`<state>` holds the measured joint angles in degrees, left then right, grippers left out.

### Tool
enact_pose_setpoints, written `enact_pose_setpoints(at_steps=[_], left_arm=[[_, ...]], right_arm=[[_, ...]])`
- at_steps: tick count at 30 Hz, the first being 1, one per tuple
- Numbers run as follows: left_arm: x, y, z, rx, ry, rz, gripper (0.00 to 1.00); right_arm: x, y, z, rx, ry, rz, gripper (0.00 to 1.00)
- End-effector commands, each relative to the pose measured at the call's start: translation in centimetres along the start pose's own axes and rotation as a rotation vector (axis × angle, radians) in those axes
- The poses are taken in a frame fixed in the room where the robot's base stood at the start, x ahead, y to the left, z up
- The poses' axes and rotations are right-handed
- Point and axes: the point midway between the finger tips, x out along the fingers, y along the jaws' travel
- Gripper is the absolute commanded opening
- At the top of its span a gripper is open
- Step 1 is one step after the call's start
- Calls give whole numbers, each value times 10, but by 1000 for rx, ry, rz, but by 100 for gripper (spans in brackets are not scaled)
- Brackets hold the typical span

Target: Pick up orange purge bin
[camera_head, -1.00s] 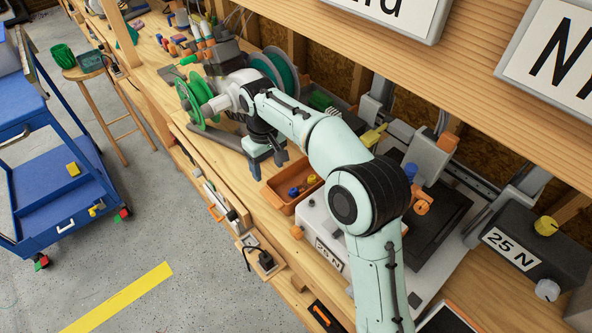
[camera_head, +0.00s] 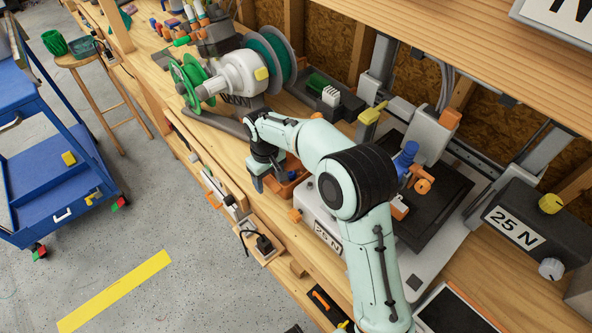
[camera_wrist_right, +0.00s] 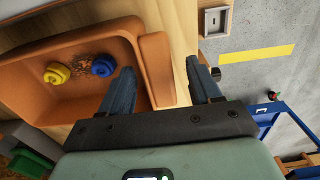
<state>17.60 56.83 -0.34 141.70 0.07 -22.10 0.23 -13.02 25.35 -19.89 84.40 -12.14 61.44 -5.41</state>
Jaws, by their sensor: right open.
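The orange purge bin (camera_head: 289,188) sits on the wooden bench, partly hidden behind my right arm in the head view. In the right wrist view the open orange bin (camera_wrist_right: 98,32) fills the left side, with a yellow piece (camera_wrist_right: 57,74) and a blue piece (camera_wrist_right: 103,65) inside, plus small dark bits. My right gripper (camera_head: 268,184) is open at the bin's near-left end. In the wrist view the gripper (camera_wrist_right: 160,68) has one finger over the bin's inside and the other outside, with the end wall's rim between them. I cannot tell whether they touch. My left gripper is not in view.
The bench's front edge is close by, with a power socket (camera_head: 264,244) below.

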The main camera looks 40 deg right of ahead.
Motion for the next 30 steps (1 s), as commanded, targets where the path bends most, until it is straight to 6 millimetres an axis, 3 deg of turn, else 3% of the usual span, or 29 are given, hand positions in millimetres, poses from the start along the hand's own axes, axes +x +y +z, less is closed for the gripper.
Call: enact_pose_setpoints(at_steps=[3,11,15,17,25,30], left_arm=[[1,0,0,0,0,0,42],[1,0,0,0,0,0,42],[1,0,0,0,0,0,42],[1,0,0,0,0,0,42],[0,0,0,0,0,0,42],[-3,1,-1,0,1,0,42]], right_arm=[[11,1,0,1,0,0,63],[12,1,0,1,2,0,60],[12,1,0,0,1,0,14],[12,1,0,0,1,0,0],[9,1,-1,0,3,1,0],[-14,1,-2,0,7,1,0]])
